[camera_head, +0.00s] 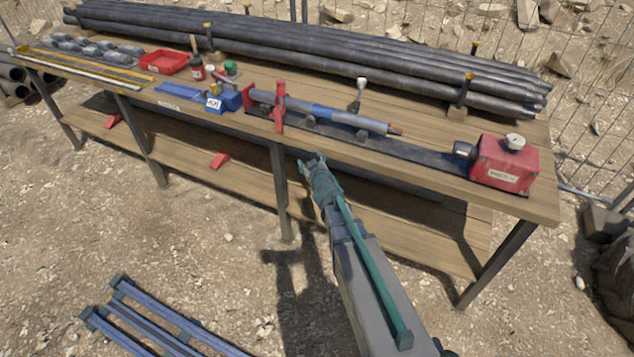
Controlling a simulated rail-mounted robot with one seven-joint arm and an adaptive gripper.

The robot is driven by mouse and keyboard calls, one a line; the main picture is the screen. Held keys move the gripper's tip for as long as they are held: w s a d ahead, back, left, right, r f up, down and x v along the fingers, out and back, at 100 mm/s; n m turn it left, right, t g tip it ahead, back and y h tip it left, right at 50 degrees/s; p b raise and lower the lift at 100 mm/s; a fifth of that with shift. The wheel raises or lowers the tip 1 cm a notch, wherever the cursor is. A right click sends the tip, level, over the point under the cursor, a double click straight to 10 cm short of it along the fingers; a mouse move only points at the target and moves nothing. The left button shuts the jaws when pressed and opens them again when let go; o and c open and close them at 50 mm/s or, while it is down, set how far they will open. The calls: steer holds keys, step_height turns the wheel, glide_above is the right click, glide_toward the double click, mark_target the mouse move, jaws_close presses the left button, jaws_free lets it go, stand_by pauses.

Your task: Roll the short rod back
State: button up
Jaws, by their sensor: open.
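A short grey rod (330,112) with a blue band lies lengthwise on small rollers on a dark rail on the wooden bench (520,207). A red clamp frame (279,106) stands around its left part. Its right end has a thin brownish tip and is apart from the red box (504,163) with the dark socket at the rail's right end. My gripper (312,160) is open and empty at the bench's front edge, in front of and below the rod. The fine shape of its fingers is hard to make out.
Long dark pipes (330,60) lie along the back of the bench between yellow-topped posts. A grey-topped lever (360,88) stands behind the rod. A blue block (226,99) and a red tray (164,62) are to the left. A blue rack (150,318) lies on the ground.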

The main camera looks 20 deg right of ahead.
steer(key=s+d+f+m+g+h, duration=0.1)
steer(key=s+f+g, duration=0.1)
steer(key=f, duration=0.4)
steer(key=shift+s+f, duration=0.4)
steer(key=shift+s, duration=0.45)
steer(key=shift+d, duration=0.15)
steer(key=s+d+f+m+g+h, duration=0.25)
steer(key=s+f+g, duration=0.65)
steer(key=s+f, duration=0.8)
steer(key=s+a+f+g+y, duration=0.1)
steer(key=s+a+f+g, duration=0.1)
steer(key=s, duration=1)
steer(key=s+a+f+g+y, duration=0.1)
steer(key=s+a+f+g, duration=0.2)
steer(key=s, duration=1)
steer(key=s+a+f+g+y, duration=0.1)
steer(key=s+a+f+g, duration=0.2)
steer(key=s, duration=1)
steer(key=g, duration=0.2)
steer(key=shift+s+m+g+y, duration=0.25)
steer(key=shift+m+g+y, duration=0.1)
steer(key=shift+g, duration=0.05)
steer(key=shift+f, duration=0.1)
